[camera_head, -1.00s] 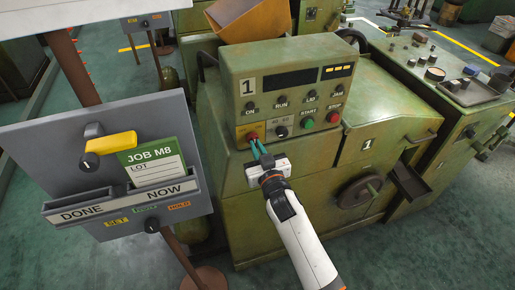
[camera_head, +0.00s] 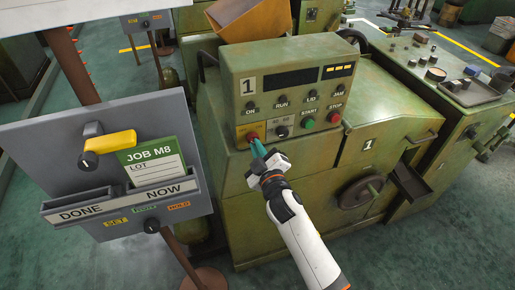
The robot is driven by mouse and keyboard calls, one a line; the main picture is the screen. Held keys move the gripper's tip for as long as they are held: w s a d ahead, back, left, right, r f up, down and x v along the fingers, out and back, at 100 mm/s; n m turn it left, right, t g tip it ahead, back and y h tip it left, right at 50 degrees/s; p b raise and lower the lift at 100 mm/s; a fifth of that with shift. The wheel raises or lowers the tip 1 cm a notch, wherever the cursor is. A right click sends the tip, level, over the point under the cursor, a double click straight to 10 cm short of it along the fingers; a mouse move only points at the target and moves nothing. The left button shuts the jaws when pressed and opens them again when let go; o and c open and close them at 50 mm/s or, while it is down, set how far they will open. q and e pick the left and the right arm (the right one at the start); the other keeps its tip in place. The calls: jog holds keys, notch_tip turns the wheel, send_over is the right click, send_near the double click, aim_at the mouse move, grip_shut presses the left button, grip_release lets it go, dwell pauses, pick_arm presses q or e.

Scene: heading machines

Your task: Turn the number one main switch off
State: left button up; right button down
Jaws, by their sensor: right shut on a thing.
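The number one machine's control panel (camera_head: 288,98) is green, with a "1" plate at its upper left. The main switch (camera_head: 252,135) is a red knob on a yellow plate at the panel's lower left. My right gripper (camera_head: 257,147) reaches up to it from below, its teal fingers shut on the knob. The fingers hide the knob's lower part, and its exact angle cannot be read. My left gripper is out of view.
A dark selector knob (camera_head: 282,131) sits just right of the switch. The green start button (camera_head: 307,121) and red stop button (camera_head: 334,118) are further right. A grey job board (camera_head: 60,145) with a yellow handle stands at left.

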dwell(0.6)
jog(key=c, duration=1.5)
grip_release()
jog(key=b+v, duration=0.3)
jog(key=v, duration=0.9)
